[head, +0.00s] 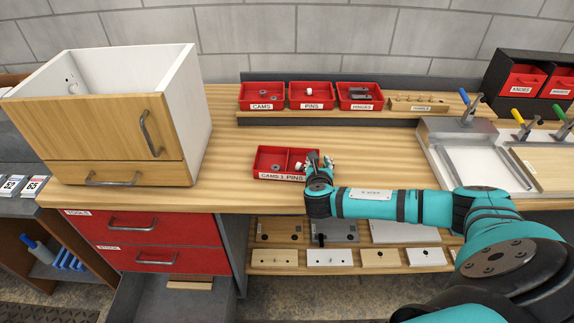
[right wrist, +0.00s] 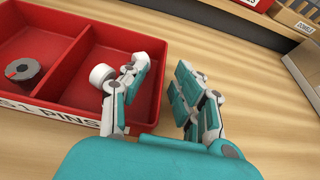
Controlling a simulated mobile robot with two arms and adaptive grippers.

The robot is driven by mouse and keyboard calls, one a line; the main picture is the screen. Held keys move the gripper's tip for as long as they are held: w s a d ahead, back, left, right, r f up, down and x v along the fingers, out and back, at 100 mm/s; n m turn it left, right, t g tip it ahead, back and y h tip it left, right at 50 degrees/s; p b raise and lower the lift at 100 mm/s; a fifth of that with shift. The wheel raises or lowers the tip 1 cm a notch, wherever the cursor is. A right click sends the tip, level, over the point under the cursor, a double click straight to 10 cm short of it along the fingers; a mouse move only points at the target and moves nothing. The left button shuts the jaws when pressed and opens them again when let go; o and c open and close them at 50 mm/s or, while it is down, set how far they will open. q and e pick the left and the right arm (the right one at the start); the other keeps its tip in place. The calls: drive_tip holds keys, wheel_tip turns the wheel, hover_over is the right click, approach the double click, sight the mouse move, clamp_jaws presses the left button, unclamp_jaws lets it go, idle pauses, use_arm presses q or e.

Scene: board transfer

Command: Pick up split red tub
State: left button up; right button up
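The split red tub (head: 257,167) sits on the wooden bench in front of the row of bins, its front label reading cams and pins. It also shows in the right wrist view (right wrist: 120,38). A grey cam (right wrist: 25,76) lies in its left compartment, and a white round piece, seemingly a pin (right wrist: 101,75), is in the right one. My right gripper (head: 319,160) is at the tub's right end. In the right wrist view my gripper (right wrist: 163,72) is open, one finger over the right compartment and the other outside the right wall. My left gripper is out of view.
Red bins of cams (head: 262,105), pins (head: 311,105) and hinges (head: 360,106) stand on a raised ledge behind. A wood-front cabinet (head: 95,125) is at left. Metal clamp fixtures (head: 480,165) are at right. Bench between cabinet and tub is clear.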

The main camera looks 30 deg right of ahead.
drive_tip(key=shift+c, duration=0.2)
clamp_jaws()
drive_tip(key=shift+r, duration=0.15)
idle(0.3)
